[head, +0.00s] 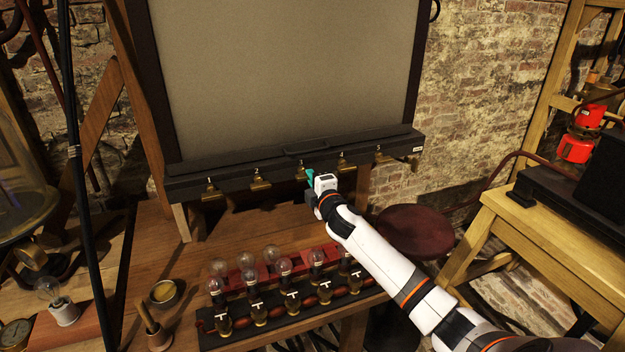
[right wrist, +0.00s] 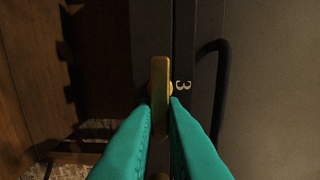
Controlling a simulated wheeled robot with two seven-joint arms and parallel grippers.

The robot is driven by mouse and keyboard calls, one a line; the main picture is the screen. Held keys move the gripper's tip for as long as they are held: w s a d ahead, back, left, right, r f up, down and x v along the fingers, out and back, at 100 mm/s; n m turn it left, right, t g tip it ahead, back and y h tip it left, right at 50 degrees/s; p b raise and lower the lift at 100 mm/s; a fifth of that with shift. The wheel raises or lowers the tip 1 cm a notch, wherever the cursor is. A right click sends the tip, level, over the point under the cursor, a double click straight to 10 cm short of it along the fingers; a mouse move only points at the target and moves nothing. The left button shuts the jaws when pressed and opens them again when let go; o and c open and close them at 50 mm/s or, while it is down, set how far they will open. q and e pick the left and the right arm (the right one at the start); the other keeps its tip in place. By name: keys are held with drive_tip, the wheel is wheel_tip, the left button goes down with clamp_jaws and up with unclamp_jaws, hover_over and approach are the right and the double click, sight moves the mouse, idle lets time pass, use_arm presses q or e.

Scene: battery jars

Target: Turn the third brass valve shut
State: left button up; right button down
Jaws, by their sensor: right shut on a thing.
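The third brass valve (head: 300,174) is on the front of the black ledge (head: 240,172) below the large grey panel, under the number 3. In the right wrist view its brass handle (right wrist: 159,88) runs lengthwise up the picture, beside the "3" mark. My right gripper (head: 310,176) reaches it from the right. In the right wrist view its teal fingertips (right wrist: 162,108) are closed on the handle's near end, one on each side. The lower part of the valve is hidden by the fingers. My left gripper is not in view.
Valves 2 (head: 260,184) and 4 (head: 345,168) flank the held one, with valves 1 (head: 211,193) and 5 (head: 382,162) further out. Below stand rows of glass bulbs and jars (head: 284,266) on the wooden bench (head: 150,240). A dark red stool (head: 415,230) is at right.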

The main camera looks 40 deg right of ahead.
idle(0.4)
drive_tip(key=c, duration=1.5)
unclamp_jaws()
drive_tip(key=b+v, duration=0.2)
drive_tip(key=v, duration=1)
drive_tip(key=shift+f, duration=0.1)
